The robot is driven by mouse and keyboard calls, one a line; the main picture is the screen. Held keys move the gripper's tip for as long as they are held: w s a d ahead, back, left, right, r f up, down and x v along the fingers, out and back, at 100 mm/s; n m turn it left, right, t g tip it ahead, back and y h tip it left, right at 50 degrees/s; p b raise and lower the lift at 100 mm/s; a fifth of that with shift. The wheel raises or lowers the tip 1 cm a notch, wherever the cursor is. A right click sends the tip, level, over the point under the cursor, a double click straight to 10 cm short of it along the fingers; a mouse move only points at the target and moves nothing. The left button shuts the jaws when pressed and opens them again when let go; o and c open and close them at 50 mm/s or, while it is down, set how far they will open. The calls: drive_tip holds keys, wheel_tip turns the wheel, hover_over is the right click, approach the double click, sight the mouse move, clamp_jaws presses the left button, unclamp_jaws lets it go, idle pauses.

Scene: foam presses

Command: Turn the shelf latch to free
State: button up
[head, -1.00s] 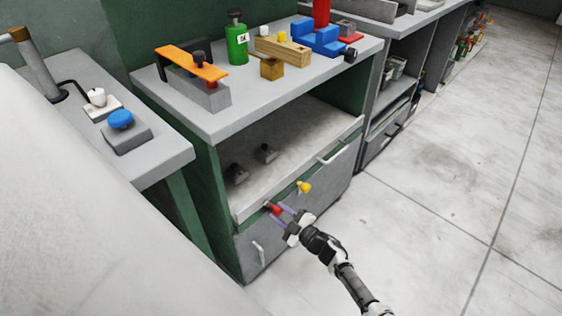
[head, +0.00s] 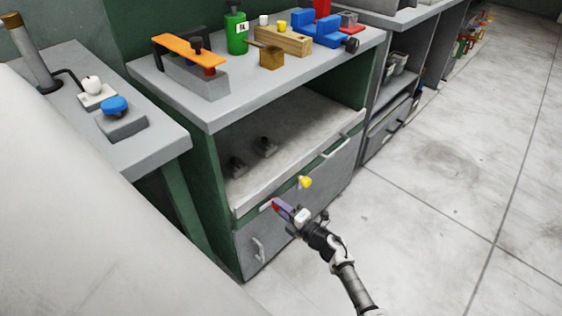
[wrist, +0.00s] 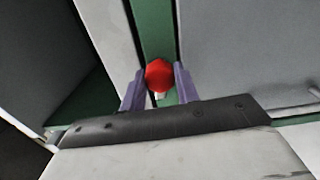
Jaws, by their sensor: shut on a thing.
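The shelf latch shows as a red knob (head: 275,207) at the left front edge of the cabinet's open shelf, just above the lower left door. My gripper (head: 279,207) is at this knob, its purple fingers closed on it. In the wrist view the red knob (wrist: 159,75) sits between the two fingertips of the gripper (wrist: 160,84), touching both sides. The latch's lever is mostly hidden behind the knob and fingers, so its angle is hard to tell.
A yellow knob (head: 305,182) sticks out just right of my gripper. The lower doors have handles (head: 258,249) in front. The shelf (head: 290,150) above holds small dark parts. The bench top (head: 215,115) carries a press, a green bottle and blocks. The floor (head: 430,220) at right is clear.

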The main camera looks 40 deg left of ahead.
drive_tip(key=shift+n, duration=0.7)
drive_tip(key=shift+b, duration=0.3)
drive_tip(key=o, duration=1)
drive_tip(key=shift+c, duration=0.2)
drive_tip(key=s+d, duration=0.1)
drive_tip(key=d, duration=1.2)
drive_tip(key=shift+d, duration=0.4)
